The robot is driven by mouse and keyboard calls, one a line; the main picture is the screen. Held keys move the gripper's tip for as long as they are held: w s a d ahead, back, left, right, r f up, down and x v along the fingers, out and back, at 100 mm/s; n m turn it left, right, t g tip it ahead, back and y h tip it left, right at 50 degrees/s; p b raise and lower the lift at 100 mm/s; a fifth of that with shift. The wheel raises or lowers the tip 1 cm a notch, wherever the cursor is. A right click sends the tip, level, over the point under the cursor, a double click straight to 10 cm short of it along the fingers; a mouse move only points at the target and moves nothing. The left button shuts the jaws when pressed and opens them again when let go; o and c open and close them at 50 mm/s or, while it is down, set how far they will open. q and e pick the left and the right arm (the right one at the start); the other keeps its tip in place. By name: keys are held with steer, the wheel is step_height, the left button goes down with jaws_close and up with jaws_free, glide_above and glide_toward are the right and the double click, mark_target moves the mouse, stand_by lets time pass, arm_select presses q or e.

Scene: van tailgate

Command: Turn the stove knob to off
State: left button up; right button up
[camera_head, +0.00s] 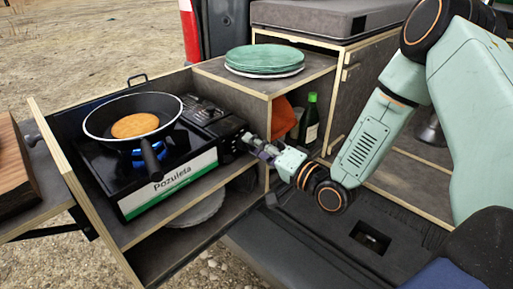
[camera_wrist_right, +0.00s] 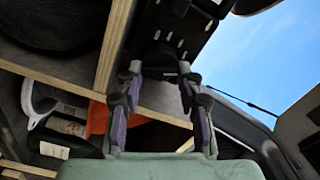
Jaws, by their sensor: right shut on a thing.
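The black portable stove (camera_head: 128,195) with the white and green "Pozuleta" front sits on the pull-out shelf at the left. A blue flame (camera_head: 183,137) shows under the frying pan. My right gripper (camera_head: 251,141) reaches in from the right to the stove's right end, where the control knob is. In the right wrist view, the purple-padded fingers (camera_wrist_right: 158,92) stand on either side of a dark round knob (camera_wrist_right: 159,58) and are shut on it. The fingers mostly hide the knob in the head view, and its turn angle cannot be read. My left gripper is out of view.
A frying pan (camera_head: 98,121) with a pancake (camera_head: 135,125) stands on the burner, its handle toward the front. Green plates (camera_head: 267,57) are stacked on the cabinet top. A green bottle (camera_head: 309,122) and an orange item (camera_head: 283,118) stand in the compartment behind my gripper.

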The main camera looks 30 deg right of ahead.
steer(key=m+b, duration=0.1)
steer(key=m, duration=0.3)
steer(key=shift+f+m, duration=0.1)
steer(key=shift+m, duration=0.3)
stand_by(0.4)
steer(key=o, duration=1.2)
steer(key=shift+c, duration=0.2)
steer(key=v, duration=0.7)
steer(key=shift+d, duration=0.15)
